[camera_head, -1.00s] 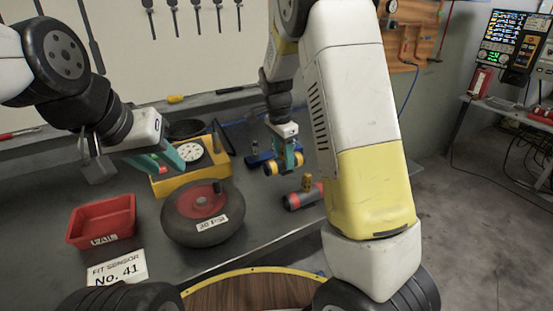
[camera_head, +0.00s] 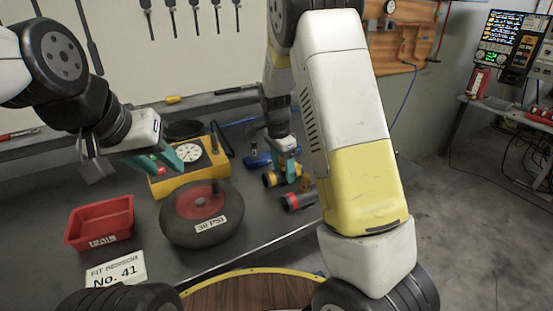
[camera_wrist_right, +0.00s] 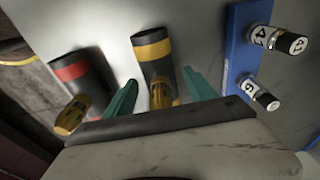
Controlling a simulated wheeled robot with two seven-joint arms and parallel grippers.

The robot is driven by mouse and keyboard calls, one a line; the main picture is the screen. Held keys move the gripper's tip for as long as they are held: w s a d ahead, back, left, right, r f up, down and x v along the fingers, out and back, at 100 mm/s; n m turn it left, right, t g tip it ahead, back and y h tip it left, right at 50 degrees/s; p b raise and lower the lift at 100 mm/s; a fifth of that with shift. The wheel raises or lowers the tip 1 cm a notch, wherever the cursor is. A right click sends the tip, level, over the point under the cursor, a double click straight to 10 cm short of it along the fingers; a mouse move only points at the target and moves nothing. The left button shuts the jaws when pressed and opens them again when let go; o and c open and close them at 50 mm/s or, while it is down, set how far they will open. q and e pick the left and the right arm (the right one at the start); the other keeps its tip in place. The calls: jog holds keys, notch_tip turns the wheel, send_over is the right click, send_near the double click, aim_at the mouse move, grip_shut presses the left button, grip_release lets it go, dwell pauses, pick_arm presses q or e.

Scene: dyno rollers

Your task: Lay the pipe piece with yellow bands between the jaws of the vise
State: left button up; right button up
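The pipe piece with yellow bands (camera_head: 269,179) is a dark cylinder with a brass fitting. It is partly hidden by my right gripper (camera_head: 285,170) in the head view. I cannot make out the vise jaws.
A red-banded pipe piece (camera_head: 297,201) lies close beside the yellow-banded one. A blue holder (camera_wrist_right: 240,50) with numbered cylinders stands on the other side. The yellow box (camera_head: 165,186), a black wheel (camera_head: 180,225) and a red tray (camera_head: 100,222) occupy the bench's left.

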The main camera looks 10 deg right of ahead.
aim_at(279, 170)
jog(key=shift+r, duration=0.1)
notch_tip(279, 170, up, 12)
jog(key=a, duration=0.1)
jog(key=s+d+r+n+t+y, duration=0.1)
jog(key=s+r+n+t, duration=0.1)
jog(key=s, duration=0.6)
jog(key=s+d+r+n+t+y, duration=0.1)
jog(key=s+r+n, duration=0.3)
jog(key=s+n, duration=0.3)
jog(key=s+d+r+n+t+y, duration=0.1)
jog(key=s+n, duration=0.4)
jog(key=s, duration=0.6)
notch_tip(279, 170, up, 3)
jog(key=shift+d+f+t, duration=0.15)
jog(key=shift+f+t, duration=0.05)
jog(key=shift+t, duration=0.6)
jog(key=shift+o, duration=0.4)
jog(key=shift+w, duration=0.1)
